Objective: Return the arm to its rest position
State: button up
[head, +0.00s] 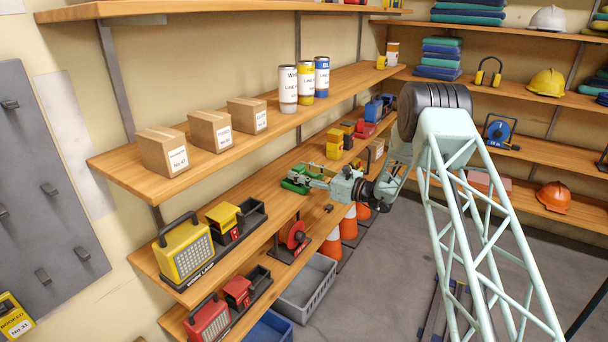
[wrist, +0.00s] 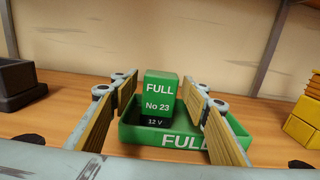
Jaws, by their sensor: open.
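My gripper (head: 318,181) is at the middle wooden shelf, reaching in from the right. In the wrist view its two fingers (wrist: 158,120) are spread apart, one on each side of a green block (wrist: 161,90) marked "FULL No 23" and "12 V". The block stands upright in a green tray (wrist: 255,140) also marked "FULL". A gap shows between each finger and the block. In the head view the green tray (head: 292,184) is partly hidden by the gripper. My arm extends from the right over the floor to the shelf.
Boxes (head: 163,152) and labelled cans (head: 288,90) stand on the shelf above. A yellow work lamp (head: 184,250) is left on the gripper's shelf, and yellow blocks (head: 334,144) stand farther along. Orange cones (head: 348,224) and a grey crate (head: 308,288) are below.

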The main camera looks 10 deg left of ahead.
jog(key=shift+a, duration=0.1)
dwell(0.3)
jog(key=c, duration=1)
jog(key=shift+o, duration=0.2)
jog(key=shift+r, duration=0.2)
jog(key=shift+r+p, duration=0.75)
jog(key=shift+r, duration=1.9)
jog(key=shift+r, duration=0.1)
jog(key=v, duration=1.4)
jog(key=shift+b, duration=0.4)
dwell(0.5)
